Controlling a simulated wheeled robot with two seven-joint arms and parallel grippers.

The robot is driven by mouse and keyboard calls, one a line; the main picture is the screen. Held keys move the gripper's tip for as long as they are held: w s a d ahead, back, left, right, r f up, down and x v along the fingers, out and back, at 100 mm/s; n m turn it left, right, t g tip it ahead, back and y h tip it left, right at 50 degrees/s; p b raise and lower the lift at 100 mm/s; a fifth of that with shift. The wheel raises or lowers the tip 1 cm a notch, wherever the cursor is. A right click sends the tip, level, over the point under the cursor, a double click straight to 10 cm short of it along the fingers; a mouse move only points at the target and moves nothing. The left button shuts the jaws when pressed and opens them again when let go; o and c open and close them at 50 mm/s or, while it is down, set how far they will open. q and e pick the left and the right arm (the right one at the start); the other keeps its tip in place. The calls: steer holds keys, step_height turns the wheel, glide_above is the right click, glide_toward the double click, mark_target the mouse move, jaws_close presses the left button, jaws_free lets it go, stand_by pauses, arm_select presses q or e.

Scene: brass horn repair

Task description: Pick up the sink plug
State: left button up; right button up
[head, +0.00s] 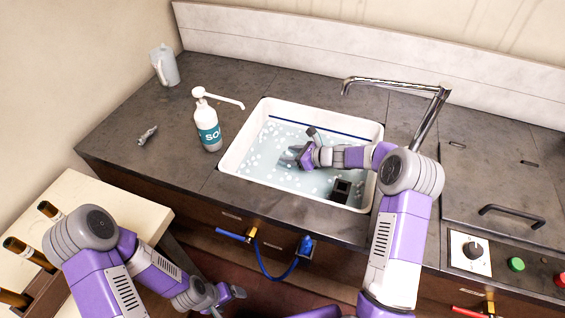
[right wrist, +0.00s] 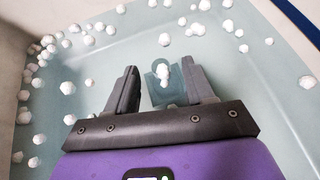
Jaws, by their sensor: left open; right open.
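In the right wrist view a blue-grey piece with a squarish body and a rounded tab, which looks like the sink plug (right wrist: 157,96), lies under the water between my right gripper's fingers. A white foam clump covers part of it. My right gripper (right wrist: 160,88) is open around it, with no clear grip; whether a finger touches it I cannot tell. In the head view my right gripper (head: 288,157) reaches into the white sink (head: 238,150), and the plug cannot be made out there. My left gripper (head: 238,295) is open and empty, low in front of the counter.
Foam floats on the water. A dark block (head: 341,190) sits in the sink's front right. A soap bottle (head: 208,128) stands left of the sink, with a jug (head: 164,65) and small metal piece (head: 148,135) further left. A tap (head: 425,115) rises behind my right arm.

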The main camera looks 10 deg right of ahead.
steer(key=b+x, duration=0.1)
steer(key=x, duration=0.3)
steer(key=shift+w+a, duration=0.1)
steer(key=shift+w, duration=0.15)
steer(key=shift+c, duration=0.3)
jaws_close()
